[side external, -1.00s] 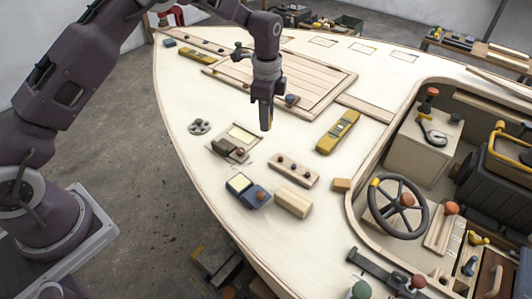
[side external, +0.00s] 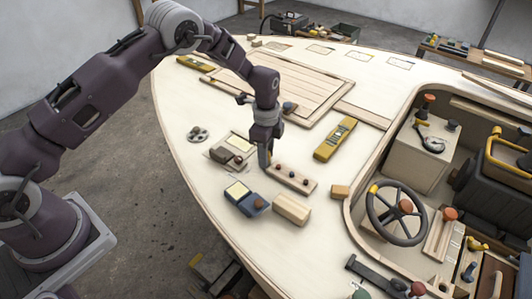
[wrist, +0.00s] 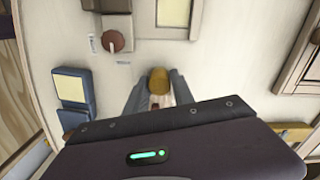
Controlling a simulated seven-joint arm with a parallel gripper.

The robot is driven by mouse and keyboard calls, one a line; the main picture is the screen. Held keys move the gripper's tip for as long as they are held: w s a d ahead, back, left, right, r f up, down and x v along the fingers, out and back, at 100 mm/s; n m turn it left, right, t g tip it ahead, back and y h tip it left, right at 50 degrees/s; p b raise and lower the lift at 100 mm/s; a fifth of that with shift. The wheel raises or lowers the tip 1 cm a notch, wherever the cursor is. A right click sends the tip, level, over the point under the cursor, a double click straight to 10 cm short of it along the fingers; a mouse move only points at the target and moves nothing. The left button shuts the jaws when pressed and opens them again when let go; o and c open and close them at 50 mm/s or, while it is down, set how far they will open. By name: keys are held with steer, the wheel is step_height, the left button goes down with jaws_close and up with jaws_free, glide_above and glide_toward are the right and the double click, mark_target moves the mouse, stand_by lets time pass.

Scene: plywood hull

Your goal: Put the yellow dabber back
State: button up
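The yellow dabber (wrist: 160,80) shows in the wrist view as a rounded mustard-yellow end with pale wood below it, between my two grey fingers. My gripper (side external: 265,163) appears shut on it. In the side view the dabber is mostly hidden by the fingers. The fingertips are low over the pale deck, at the far left end of a wooden strip (side external: 292,179) with several dark and reddish knobs. I cannot tell whether the dabber touches the deck.
A blue case (side external: 243,205) with a pale yellow panel and a wooden block (side external: 291,209) lie nearer. A yellow level (side external: 335,139) is to the right. The steering wheel (side external: 397,212) stands in the cockpit.

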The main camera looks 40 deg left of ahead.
steer(key=shift+o, duration=1.3)
steer(key=s+r+n+t, duration=0.1)
steer(key=s+r+n, duration=0.25)
steer(key=r, duration=1.95)
steer(key=s+a+r+n+t, duration=0.2)
steer(key=s+r+n, duration=0.2)
steer(key=s+r, duration=0.6)
steer(key=s+a+f+n+t, duration=0.1)
steer(key=s+n, duration=0.6)
steer(key=s, duration=1.4)
steer(key=shift+s+t, duration=0.25)
steer(key=shift+t, duration=0.55)
